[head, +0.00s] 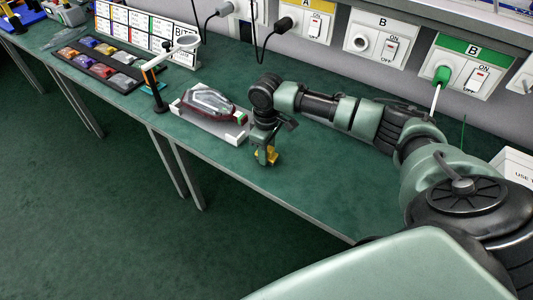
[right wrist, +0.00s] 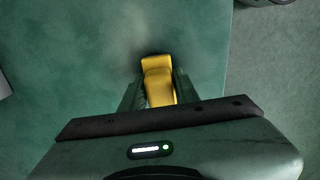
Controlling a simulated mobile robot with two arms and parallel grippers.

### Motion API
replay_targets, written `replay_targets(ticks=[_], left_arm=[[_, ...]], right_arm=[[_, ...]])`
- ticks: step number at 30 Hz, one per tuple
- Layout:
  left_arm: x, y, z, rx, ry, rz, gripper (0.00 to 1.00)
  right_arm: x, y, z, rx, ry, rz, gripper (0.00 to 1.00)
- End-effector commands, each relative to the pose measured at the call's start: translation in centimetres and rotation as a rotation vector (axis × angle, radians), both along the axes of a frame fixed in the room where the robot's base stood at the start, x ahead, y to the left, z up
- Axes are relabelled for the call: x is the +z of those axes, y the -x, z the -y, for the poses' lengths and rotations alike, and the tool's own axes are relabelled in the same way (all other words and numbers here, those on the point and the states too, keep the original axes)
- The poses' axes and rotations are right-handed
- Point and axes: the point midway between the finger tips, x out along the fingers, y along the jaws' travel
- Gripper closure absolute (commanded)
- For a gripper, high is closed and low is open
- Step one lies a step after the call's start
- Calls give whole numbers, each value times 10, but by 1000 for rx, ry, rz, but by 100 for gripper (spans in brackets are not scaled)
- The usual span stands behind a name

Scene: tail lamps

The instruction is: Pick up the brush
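My right gripper (head: 265,158) points down at the green bench top, to the right of the lamp tray. A yellow piece, which looks like the brush (head: 272,154), sits at its fingertips. The right wrist view shows the yellow brush (right wrist: 158,82) between the two dark fingers (right wrist: 159,90), with a finger flush against each side, so the gripper looks shut on it. A dark shadow lies close around the brush's far end, so it is on or very near the bench. Bristles cannot be made out. My left gripper is not in view.
A white tray (head: 236,138) with a tail lamp (head: 208,103) stands just left of my gripper. A ring-topped stand (head: 158,95), a black parts tray (head: 98,67) and a labelled board (head: 148,35) are further left. Bare bench lies to the right; wall sockets (head: 380,40) are behind.

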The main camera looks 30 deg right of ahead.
Motion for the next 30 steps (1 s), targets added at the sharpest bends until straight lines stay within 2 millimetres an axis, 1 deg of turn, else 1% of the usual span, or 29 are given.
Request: replay_targets(ticks=[10,14,16,19,23,30], left_arm=[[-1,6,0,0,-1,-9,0],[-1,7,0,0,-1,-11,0],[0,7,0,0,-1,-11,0],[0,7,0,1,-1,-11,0],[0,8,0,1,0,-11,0],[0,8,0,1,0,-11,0]], right_arm=[[2,-1,0,0,0,2,100],[10,-1,0,-1,-1,3,100],[19,-1,0,-1,0,4,100],[37,-1,0,-1,-1,5,100],[69,-2,0,0,-1,8,100],[137,-2,0,-1,-1,7,100]])
